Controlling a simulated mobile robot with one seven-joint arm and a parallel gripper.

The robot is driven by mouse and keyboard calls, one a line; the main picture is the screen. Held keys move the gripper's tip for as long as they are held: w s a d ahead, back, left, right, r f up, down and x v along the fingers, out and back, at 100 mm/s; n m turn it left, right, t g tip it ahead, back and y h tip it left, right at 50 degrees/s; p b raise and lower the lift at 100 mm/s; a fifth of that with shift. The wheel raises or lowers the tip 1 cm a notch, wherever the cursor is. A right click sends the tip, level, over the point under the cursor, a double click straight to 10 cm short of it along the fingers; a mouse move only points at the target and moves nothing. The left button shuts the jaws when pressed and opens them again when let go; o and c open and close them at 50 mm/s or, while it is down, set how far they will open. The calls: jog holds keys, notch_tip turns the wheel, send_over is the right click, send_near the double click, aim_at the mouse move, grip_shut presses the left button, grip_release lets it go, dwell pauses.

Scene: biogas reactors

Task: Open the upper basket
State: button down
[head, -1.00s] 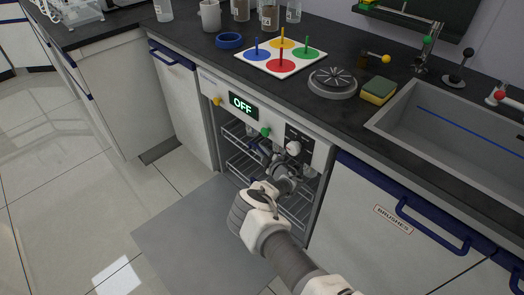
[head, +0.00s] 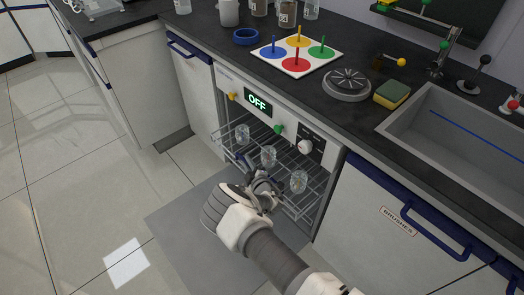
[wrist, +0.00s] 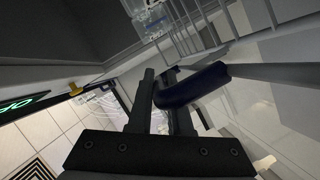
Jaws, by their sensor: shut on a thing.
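The upper basket (head: 312,207) is a wire rack that sticks out of the open washer (head: 290,126) under the counter. Glass beakers stand in it: one on the left (head: 243,134), one in the middle (head: 268,156) and one on the right (head: 299,182). My gripper (head: 261,184) is at the basket's front. In the wrist view my gripper's dark fingers (wrist: 161,84) are shut on the dark blue handle (wrist: 199,84), with basket wires beyond. My gripper hides part of the basket front and the lower rack in the head view.
The washer's door (head: 190,222) lies folded down in front, below my arm. The panel display (head: 258,102) reads OFF. A cabinet marked BRUSHES (head: 370,210) stands close on the right. The floor on the left is clear.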

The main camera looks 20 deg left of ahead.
jog(key=s+a+b, duration=0.1)
jog(key=s+a, duration=0.5)
jog(key=s, duration=0.4)
jog(key=s+a+b, duration=0.1)
jog(key=s+a, duration=0.5)
jog(key=s, duration=0.5)
jog(key=shift+a, duration=0.15)
jog(key=c, duration=1.1)
grip_release()
jog(key=p+v, duration=0.4)
jog(key=v, duration=1.3)
jog(key=shift+s+r, duration=0.1)
jog(key=shift+s, duration=0.05)
